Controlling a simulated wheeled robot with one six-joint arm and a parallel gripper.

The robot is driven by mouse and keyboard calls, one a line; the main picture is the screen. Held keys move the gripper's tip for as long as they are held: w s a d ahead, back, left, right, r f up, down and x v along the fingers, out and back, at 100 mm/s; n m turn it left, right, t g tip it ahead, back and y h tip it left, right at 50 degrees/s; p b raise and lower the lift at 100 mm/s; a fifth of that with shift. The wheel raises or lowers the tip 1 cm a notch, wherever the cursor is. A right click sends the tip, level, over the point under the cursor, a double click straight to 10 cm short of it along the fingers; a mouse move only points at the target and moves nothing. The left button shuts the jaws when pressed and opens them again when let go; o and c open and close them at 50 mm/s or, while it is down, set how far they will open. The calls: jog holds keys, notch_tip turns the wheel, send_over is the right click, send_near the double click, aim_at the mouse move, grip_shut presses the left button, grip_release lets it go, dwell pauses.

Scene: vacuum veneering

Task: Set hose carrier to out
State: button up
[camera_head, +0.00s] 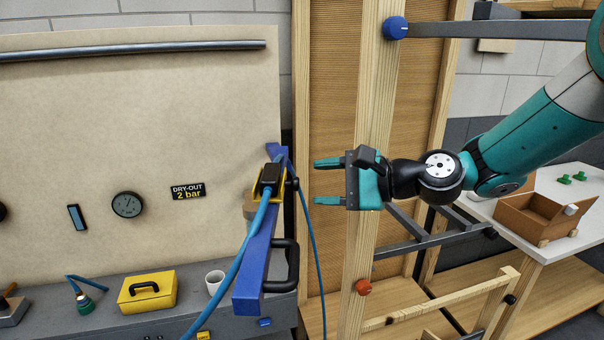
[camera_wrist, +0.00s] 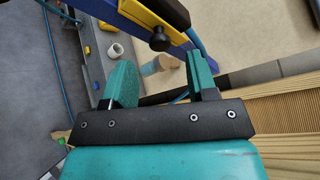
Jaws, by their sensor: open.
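The hose carrier appears to be the yellow-and-black block (camera_head: 269,180) on a slanting blue bar (camera_head: 254,262), with a blue hose (camera_head: 236,262) running from it. A small black knob (camera_head: 296,184) sticks out on its right side. In the wrist view the knob (camera_wrist: 159,40) shows beyond and between my fingers, with the yellow part (camera_wrist: 142,16) behind it. My gripper (camera_head: 327,182) is open and empty, to the right of the carrier, fingers pointing at the knob. A gap separates fingertips and knob. The fingers also show in the wrist view (camera_wrist: 160,78).
A black handle (camera_head: 291,266) juts from the bar's lower right. A wooden frame (camera_head: 362,250) with a blue knob (camera_head: 395,28) and a red knob (camera_head: 363,287) stands behind my gripper. A yellow case (camera_head: 147,291) and a white cup (camera_head: 214,282) stand on the grey bench.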

jog(key=p+x, duration=0.1)
jog(key=x, duration=0.3)
jog(key=shift+w+a+f, duration=0.1)
jog(key=shift+a, duration=0.25)
